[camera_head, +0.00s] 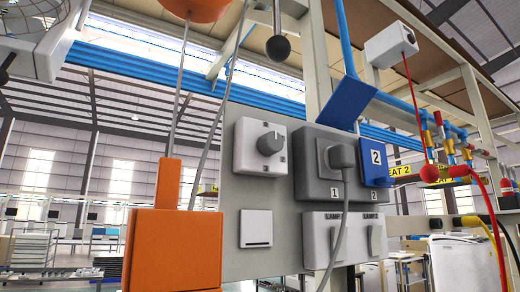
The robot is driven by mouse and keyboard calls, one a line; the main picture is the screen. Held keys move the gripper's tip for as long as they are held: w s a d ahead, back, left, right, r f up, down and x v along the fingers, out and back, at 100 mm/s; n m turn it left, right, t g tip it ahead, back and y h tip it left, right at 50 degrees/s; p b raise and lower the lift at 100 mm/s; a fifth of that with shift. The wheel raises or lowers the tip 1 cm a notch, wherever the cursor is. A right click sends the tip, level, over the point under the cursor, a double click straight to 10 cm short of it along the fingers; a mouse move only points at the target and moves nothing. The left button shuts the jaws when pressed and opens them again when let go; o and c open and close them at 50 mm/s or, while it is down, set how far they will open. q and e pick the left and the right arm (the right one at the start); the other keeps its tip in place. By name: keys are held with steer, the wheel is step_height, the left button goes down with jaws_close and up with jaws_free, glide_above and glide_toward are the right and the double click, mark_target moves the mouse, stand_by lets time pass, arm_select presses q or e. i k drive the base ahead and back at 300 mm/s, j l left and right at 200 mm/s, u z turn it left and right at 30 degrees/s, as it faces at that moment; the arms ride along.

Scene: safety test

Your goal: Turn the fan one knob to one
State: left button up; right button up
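A white square box with a round grey knob (270,142) is fixed at the upper left of a grey panel (285,200). The knob's box has small marks around the dial, too small to read. A pale line on the knob seems to point to the upper right, but I cannot tell which mark it meets. Part of what looks like a fan with a wire cage (28,22) shows at the top left, cut off by the frame edge. Neither of my grippers shows in this view, and nothing touches the knob.
Right of the knob are a socket with a grey plug (342,157) and a blue cover (376,164).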

mark_target(271, 144)
steer(key=l+u, duration=0.15)
steer(key=u, duration=0.3)
steer(key=l+u, duration=0.2)
steer(key=u, duration=0.25)
steer(key=k+l+u, duration=0.15)
steer(key=l+u, duration=0.15)
steer(key=l, duration=0.15)
steer(key=k+l+u, duration=0.25)
steer(key=l, duration=0.15)
steer(key=k+l, duration=0.2)
steer(key=l, duration=0.2)
steer(key=k+l+u, duration=0.1)
steer(key=l, duration=0.3)
steer(key=k+l, duration=0.3)
steer(key=k+l+u, duration=0.1)
steer(key=l, duration=0.4)
steer(key=k, duration=0.1)
